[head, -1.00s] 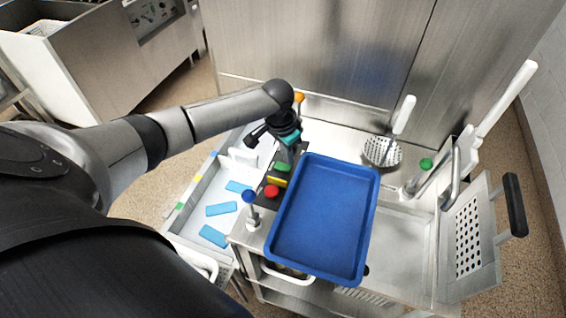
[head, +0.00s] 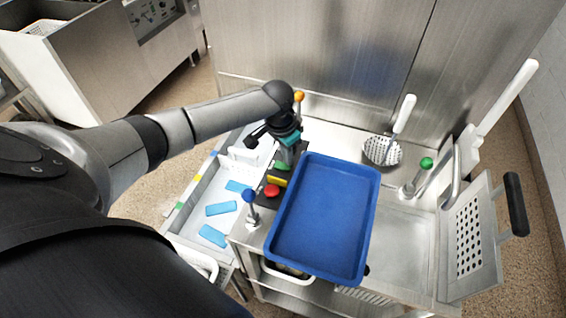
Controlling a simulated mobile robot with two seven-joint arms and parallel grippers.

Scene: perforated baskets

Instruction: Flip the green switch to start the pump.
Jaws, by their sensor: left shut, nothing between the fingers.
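The green switch (head: 283,166) sits on a dark control box, above a yellow strip (head: 277,181) and a red button (head: 271,190). My left gripper (head: 287,156) is shut and empty, pointing down over the far end of the box at the green switch. It covers part of the switch's far side. I cannot tell whether the fingertips touch it. My right gripper is not in view.
A blue tray (head: 323,158) lies right beside the control box. A blue-topped valve (head: 249,196) stands in front of the box, an orange-topped one (head: 299,97) behind. A skimmer (head: 383,151) and a green knob (head: 426,163) are further right.

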